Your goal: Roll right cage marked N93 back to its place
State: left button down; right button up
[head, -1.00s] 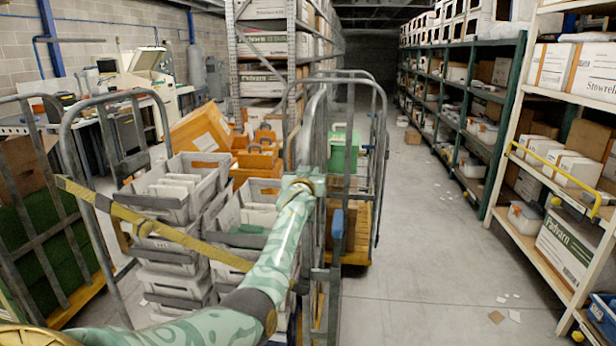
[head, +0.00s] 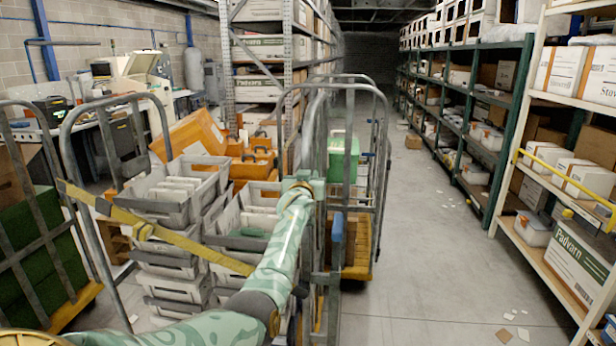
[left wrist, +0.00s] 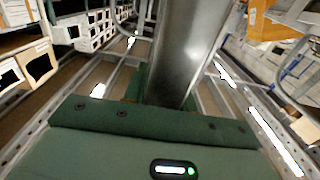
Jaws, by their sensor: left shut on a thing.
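A grey tubular roll cage (head: 68,150) stands right in front of me in the head view, loaded with stacked grey crates (head: 172,203) and crossed by a yellow strap (head: 160,232). No N93 mark is readable. My left arm reaches across the cage's near side. My left gripper (head: 303,184) is shut on the upright bar at the cage's right side. In the left wrist view, a thick metal bar (left wrist: 187,50) rises directly beyond the green gripper body. The fingertips are largely hidden. My right gripper is not in view.
Another cage (head: 382,130) with a green crate (head: 343,158) stands just beyond. A cage with green material (head: 38,240) is close at left. Racks (head: 515,150) line the right.

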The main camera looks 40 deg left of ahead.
pick_arm(q)
jog(key=shift+f, duration=0.45)
jog(key=c, duration=1.1)
grip_release()
jog(key=p+v, duration=0.5)
jog(key=v, duration=1.1)
jog(key=shift+w+d, duration=0.1)
